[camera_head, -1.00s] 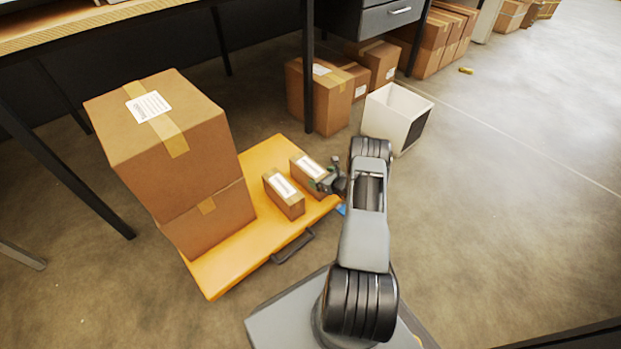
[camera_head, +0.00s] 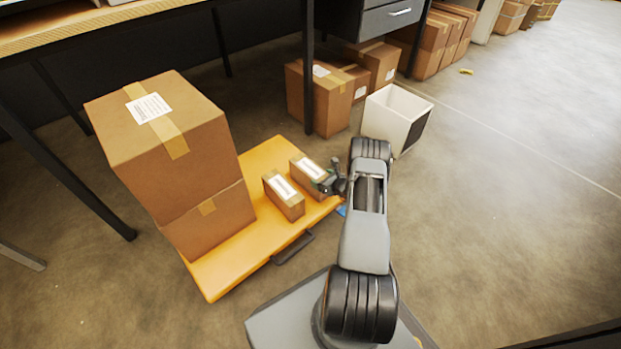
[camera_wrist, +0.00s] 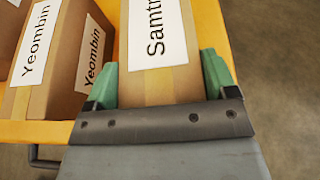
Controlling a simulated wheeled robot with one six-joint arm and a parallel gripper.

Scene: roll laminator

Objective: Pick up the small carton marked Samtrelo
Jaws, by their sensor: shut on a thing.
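In the head view the carton (camera_head: 304,171) lies on the right part of the yellow platform (camera_head: 221,278). My gripper (camera_wrist: 163,82) has its green fingers on both sides of the carton's near end and is shut on it. The gripper (camera_head: 326,184) also shows in the head view, at the carton's right end. The carton appears to rest on the platform.
A carton marked Yeombin (camera_wrist: 72,62) lies just left of the held carton, with a narrow gap. Two large stacked boxes (camera_head: 165,140) stand on the platform's left. A white bin (camera_head: 393,115) and several boxes (camera_head: 320,98) stand behind. Floor at right is clear.

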